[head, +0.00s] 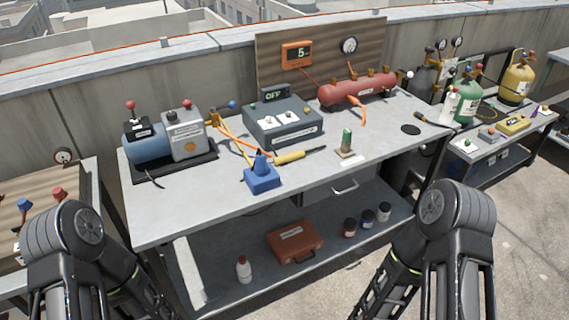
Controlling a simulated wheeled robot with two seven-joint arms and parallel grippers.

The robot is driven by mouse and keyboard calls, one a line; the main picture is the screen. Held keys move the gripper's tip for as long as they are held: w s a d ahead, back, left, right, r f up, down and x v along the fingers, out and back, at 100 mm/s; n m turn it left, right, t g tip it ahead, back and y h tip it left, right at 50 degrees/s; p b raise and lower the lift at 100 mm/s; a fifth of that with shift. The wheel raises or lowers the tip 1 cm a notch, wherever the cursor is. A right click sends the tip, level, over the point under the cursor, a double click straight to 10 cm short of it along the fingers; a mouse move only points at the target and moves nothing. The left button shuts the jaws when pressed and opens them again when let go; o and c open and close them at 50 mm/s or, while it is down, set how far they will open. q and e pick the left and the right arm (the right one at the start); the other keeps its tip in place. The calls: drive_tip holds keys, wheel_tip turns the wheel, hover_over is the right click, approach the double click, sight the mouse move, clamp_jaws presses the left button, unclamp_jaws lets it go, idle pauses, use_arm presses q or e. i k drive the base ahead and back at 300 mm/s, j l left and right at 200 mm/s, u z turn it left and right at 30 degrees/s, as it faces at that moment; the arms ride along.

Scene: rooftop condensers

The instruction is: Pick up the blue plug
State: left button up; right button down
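A blue piece with a narrow upright top on a wide block-like base (262,178) stands near the front edge of the middle workbench (170,222). It is the thing that looks most like the blue plug; I cannot tell whether its top and base are separate parts. Nothing of mine touches it. Both my arms show at the bottom left and bottom right, in front of the bench, but their grippers are outside the picture.
Behind the blue piece are a grey control box (283,122) and a yellow-handled tool (290,157). A pump (172,140) stands left, a green-topped piece (347,140) right, and a red tank (358,90) at the back. The bench front left is clear. A lower shelf holds an orange case (295,241).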

sight(261, 165)
drive_tip(key=z, duration=1.8)
drive_tip(key=j+z, duration=0.25)
drive_tip(key=j, duration=1.75)
drive_tip(key=k, duration=0.05)
